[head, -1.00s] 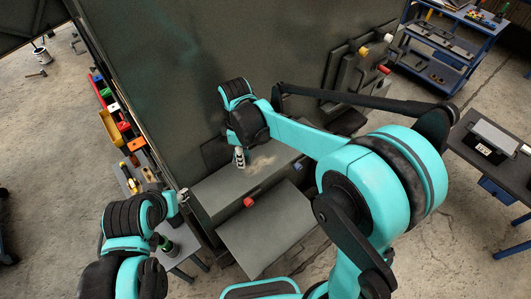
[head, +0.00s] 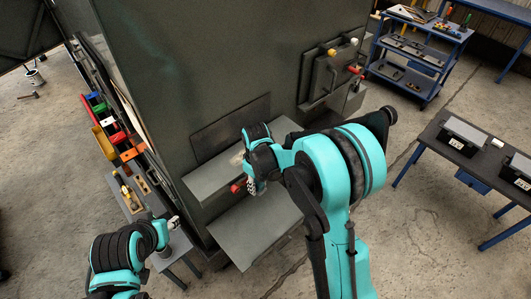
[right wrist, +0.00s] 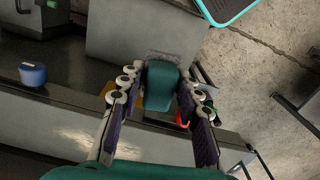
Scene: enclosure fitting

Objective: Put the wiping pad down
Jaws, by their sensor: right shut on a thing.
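The wiping pad (right wrist: 162,86) is a dark green block with a grey fibrous edge, seen in the right wrist view between the fingers of my right gripper (right wrist: 160,100). The fingers are shut on it from both sides. In the head view, my right gripper (head: 254,186) is over the front edge of the grey ledge of the cabinet, and the pad cannot be told apart there. My left gripper (head: 174,223) is at the lower left, beside the cabinet; its fingers are too small to read.
The tall dark cabinet (head: 225,75) has a grey ledge (head: 212,180) and a lower flat panel (head: 250,232). A red knob (head: 235,188) sits near the ledge front. A blue knob (right wrist: 32,74) shows in the wrist view. A table (head: 430,140) and blue cart (head: 405,72) stand right.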

